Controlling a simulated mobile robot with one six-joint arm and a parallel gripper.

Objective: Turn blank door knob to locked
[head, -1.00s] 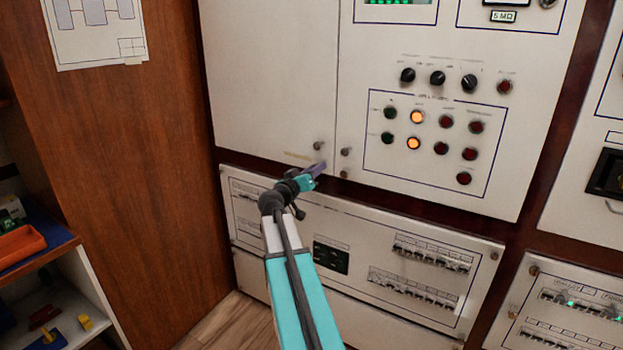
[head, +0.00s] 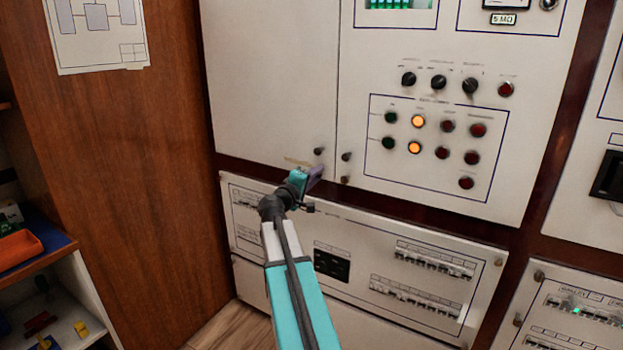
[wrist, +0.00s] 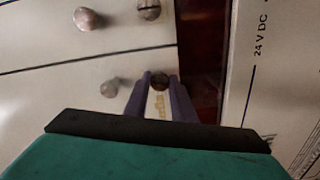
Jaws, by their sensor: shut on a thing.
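The blank door (head: 265,80) is the plain white panel at upper left in the head view. Its upper knob (head: 318,150) shows at its lower right corner, and also in the wrist view (wrist: 110,88). My gripper (head: 314,172) is at that corner, below this knob. In the wrist view, the purple fingers of my gripper (wrist: 160,77) are shut around the door's lower knob (wrist: 160,83), a dark round one. In the head view the gripper hides this knob. Its slot or mark is too dark to read. A partly covered label (wrist: 159,103) shows between the fingers.
The neighbouring control panel (head: 450,190) has two knobs close by, an upper one (head: 346,156) and a lower one (head: 344,180). A breaker panel (head: 350,295) lies below, past a dark red frame strip. A wooden side wall (head: 120,180) stands at left.

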